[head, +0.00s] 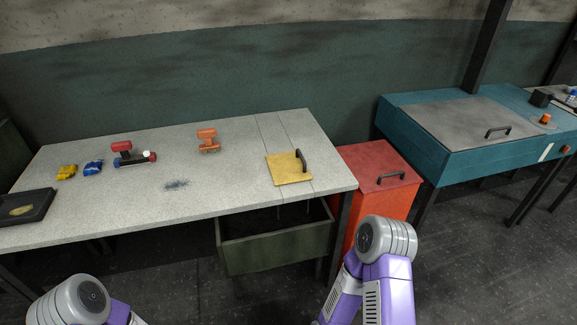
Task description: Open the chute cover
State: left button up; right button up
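A yellow square plate (289,169) with a dark upright handle (301,160) lies flat near the right end of the grey table; it looks like the chute cover, and it is down. A dark green open box (275,247) stands below it under the table. Whatever is beneath the plate is hidden. My left and right arms show only as purple and grey links at the bottom edge. Neither gripper is in view.
The grey table (230,185) holds an orange casting (207,139), a red and dark one (133,157), yellow (67,172) and blue (93,167) pieces, and a black tray (43,217). A red lidded bin (375,167) and teal cabinet (455,160) stand right.

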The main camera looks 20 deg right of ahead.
aim_at(287, 167)
jog(key=k, duration=0.65)
jog(key=z, duration=0.55)
jog(key=i, duration=1.35)
jog(key=u, duration=0.5)
